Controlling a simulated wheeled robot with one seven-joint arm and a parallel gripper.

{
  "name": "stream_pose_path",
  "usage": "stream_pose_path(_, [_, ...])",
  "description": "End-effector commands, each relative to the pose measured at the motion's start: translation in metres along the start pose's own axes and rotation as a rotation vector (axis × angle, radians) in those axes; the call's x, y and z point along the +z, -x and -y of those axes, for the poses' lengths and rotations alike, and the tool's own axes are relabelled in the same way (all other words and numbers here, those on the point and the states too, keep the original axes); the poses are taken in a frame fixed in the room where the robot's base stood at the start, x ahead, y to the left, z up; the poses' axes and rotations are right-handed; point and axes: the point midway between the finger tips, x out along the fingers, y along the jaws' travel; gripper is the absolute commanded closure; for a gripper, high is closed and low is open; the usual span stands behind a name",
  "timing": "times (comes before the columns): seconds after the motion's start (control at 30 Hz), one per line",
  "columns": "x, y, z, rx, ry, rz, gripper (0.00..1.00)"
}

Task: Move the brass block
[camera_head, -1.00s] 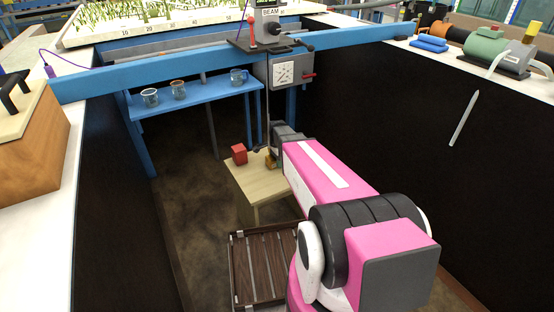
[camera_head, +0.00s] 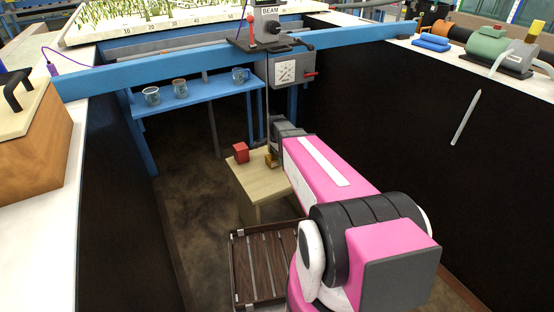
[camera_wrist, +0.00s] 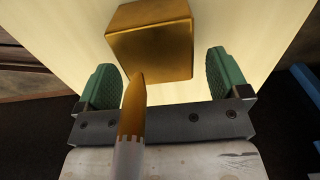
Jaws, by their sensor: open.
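The brass block (camera_head: 271,160) is on a small pale wooden table (camera_head: 258,186) below the blue beam. In the wrist view the brass block (camera_wrist: 152,42) lies just beyond and partly between the green fingertips of my gripper (camera_wrist: 160,62). The fingers are wide apart, with a gap on each side of the block, and hold nothing. A pointed brass tip with a pale base (camera_wrist: 134,110) stands in front of the palm, its point overlapping the block's lower edge in the picture. In the head view my wrist hides part of the table and the fingers.
A red cube (camera_head: 241,152) sits left of the brass block. A slatted crate (camera_head: 241,275) stands in front of the table. Mugs stand on the blue shelf (camera_head: 215,92). Dark walls flank both sides.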

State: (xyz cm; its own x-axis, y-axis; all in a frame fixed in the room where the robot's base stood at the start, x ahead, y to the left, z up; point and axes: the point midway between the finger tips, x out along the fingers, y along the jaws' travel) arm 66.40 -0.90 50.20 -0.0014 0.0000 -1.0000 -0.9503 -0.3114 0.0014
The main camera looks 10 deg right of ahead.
Motion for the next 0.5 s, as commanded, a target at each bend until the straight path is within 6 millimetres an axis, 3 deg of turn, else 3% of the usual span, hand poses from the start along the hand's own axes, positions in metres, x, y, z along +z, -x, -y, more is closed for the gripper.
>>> stream_pose_path(0.2, [0.003,0.042,-0.002,-0.003,0.001,0.002,0.06])
stream_pose_path(0.5, [0.003,0.079,-0.001,-0.002,0.001,0.003,0.06])
